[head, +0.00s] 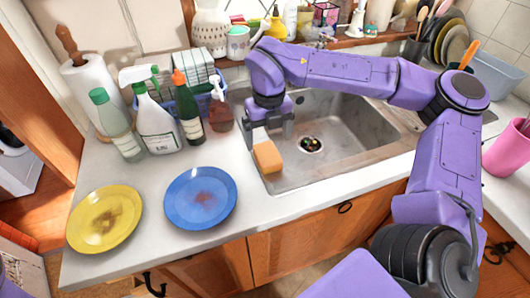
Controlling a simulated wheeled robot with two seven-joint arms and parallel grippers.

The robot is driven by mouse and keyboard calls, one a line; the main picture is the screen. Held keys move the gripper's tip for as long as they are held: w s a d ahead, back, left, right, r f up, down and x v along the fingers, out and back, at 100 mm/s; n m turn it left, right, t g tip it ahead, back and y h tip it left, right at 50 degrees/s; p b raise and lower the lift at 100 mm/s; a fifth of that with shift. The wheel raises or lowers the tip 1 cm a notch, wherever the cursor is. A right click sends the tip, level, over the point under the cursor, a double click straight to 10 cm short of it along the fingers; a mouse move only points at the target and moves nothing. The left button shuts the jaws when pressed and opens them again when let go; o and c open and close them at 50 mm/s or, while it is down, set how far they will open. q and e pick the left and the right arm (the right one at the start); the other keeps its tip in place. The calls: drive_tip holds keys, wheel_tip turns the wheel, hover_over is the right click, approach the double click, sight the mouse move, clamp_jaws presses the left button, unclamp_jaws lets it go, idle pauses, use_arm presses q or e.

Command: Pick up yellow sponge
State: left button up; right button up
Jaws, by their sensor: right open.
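The yellow sponge (267,157), orange-yellow and block-shaped, is at the left side of the metal sink, near its front left corner. My right gripper (270,137) points down just behind and above the sponge, with its fingers apart. Whether a finger touches the sponge I cannot tell. My left gripper is not in view.
A blue plate (201,198) and a yellow plate (104,219), both stained, lie on the counter to the left. Several bottles, including a white spray bottle (157,125), stand behind them. The sink (335,120) is mostly empty. A pink cup (507,150) stands at right.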

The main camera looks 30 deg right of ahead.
sight(269, 156)
drive_tip(key=shift+s+f, duration=0.25)
drive_tip(key=shift+f, duration=0.2)
wheel_tip(269, 156, down, 5)
drive_tip(key=shift+w+r+p, duration=0.15)
drive_tip(key=shift+p, duration=0.6)
drive_tip(key=shift+f, duration=0.4)
drive_tip(key=c, duration=1.1)
